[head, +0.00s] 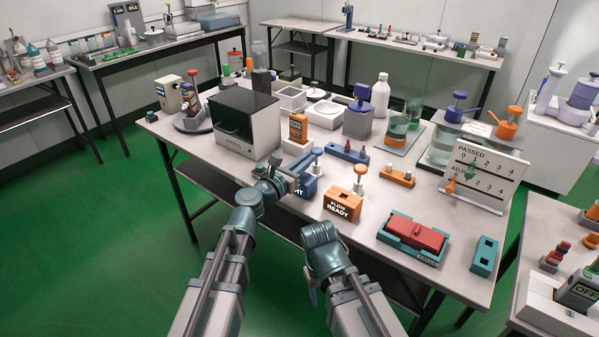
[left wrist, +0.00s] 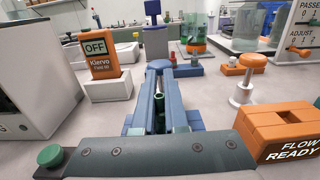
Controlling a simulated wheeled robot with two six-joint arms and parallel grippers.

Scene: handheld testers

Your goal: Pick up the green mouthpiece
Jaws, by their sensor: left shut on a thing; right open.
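My left gripper (head: 304,163) reaches over the front edge of the table beside the blue block (head: 305,188). In the left wrist view, its blue-grey fingers (left wrist: 159,84) are shut on a small green upright piece, the green mouthpiece (left wrist: 158,108). The mouthpiece stands between the fingers, its lower part hidden by them and the gripper body. I cannot tell whether it is clear of the blue block below. My right gripper (head: 320,236) is open and empty in front of the table edge, seen from behind; its fingers are mostly hidden.
An orange FLOW READY block (head: 343,205) stands right of my left gripper. An orange tester (head: 298,128) and a dark-fronted box (head: 243,122) stand behind and left. A red-and-teal case (head: 414,236) lies at the right front.

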